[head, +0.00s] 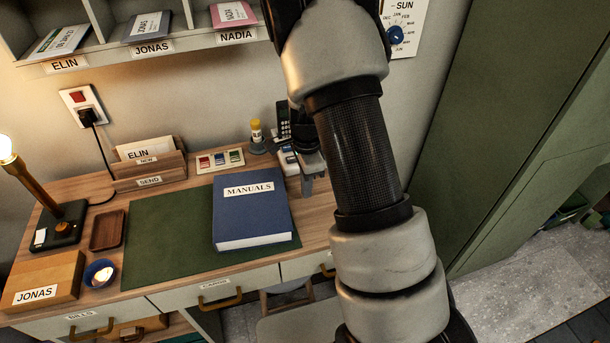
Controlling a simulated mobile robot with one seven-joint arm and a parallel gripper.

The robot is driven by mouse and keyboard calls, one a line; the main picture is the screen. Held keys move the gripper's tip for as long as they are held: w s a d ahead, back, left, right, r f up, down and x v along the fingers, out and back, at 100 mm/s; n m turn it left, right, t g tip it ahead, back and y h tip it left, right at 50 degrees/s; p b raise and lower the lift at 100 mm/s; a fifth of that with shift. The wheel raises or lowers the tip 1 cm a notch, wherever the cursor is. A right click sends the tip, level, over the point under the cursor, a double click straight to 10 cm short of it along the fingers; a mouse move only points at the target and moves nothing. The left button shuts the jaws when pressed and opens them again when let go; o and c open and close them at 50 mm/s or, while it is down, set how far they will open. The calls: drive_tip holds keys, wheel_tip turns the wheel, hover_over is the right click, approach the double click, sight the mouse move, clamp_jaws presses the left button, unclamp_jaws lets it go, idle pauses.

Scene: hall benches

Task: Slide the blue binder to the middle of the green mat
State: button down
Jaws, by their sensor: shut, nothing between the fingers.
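The blue binder (250,211), labelled MANUALS, lies flat on the right part of the green mat (158,240). Its right edge is close to the mat's right edge, and bare mat shows mostly to its left. My gripper (307,188) points down just right of the binder's upper right side, over the desk. It is shut with nothing in it. Whether its fingertips touch the binder or the desk, I cannot tell. My arm hides the desk's right end.
A wooden letter holder (148,165), a tray with coloured strips (220,161) and a phone (284,122) stand along the back. A lamp (62,225), small brown tray (107,230), candle bowl (100,273) and JONAS box (42,280) stand at the left. The mat's left half is clear.

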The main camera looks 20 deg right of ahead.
sight(261, 200)
wheel_tip(261, 200, down, 2)
drive_tip(key=shift+f, duration=0.15)
drive_tip(key=a, duration=0.2)
drive_tip(key=shift+a+r, duration=0.2)
drive_tip(key=shift+a, duration=0.8)
drive_tip(key=shift+a, duration=0.1)
drive_tip(key=a+p, duration=0.3)
drive_tip(key=a, duration=0.9)
drive_tip(key=shift+a, duration=0.2)
drive_tip(key=d, duration=0.4)
drive_tip(key=shift+d+r, duration=0.2)
drive_tip(key=shift+r, duration=0.05)
wheel_tip(261, 200, up, 10)
drive_tip(key=shift+a+f+p, duration=0.1)
drive_tip(key=shift+f+p, duration=0.05)
drive_tip(key=shift+p, duration=0.45)
